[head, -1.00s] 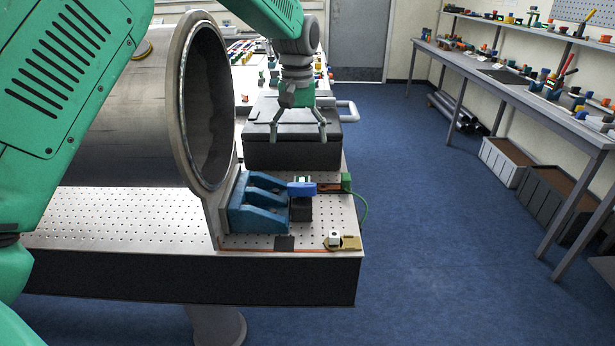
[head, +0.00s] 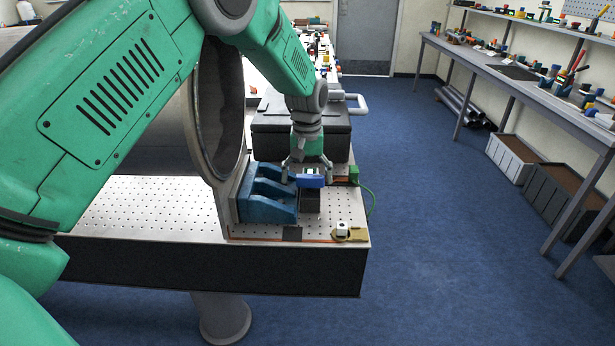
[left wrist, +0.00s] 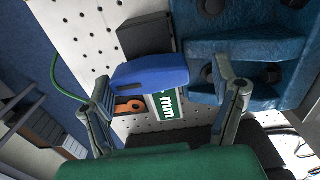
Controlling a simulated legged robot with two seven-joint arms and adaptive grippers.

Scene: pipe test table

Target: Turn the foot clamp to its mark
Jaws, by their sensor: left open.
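The foot clamp appears as a blue block (head: 310,181) on a dark post (head: 311,201), beside the blue stepped bracket (head: 265,207) at the pipe's end. In the left wrist view, the blue block (left wrist: 150,72) lies crosswise above a green-and-white label (left wrist: 168,106) and an orange piece with a hole (left wrist: 130,107). My left gripper (head: 308,178) is open and just behind the block. In the left wrist view its fingers (left wrist: 166,108) stand either side of the block and label, with no clear contact. My right gripper is not in view.
The large pipe (head: 217,110) stands left of my gripper. A black case (head: 275,117) lies behind it. A green cable (head: 371,205) runs at the table's right edge.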

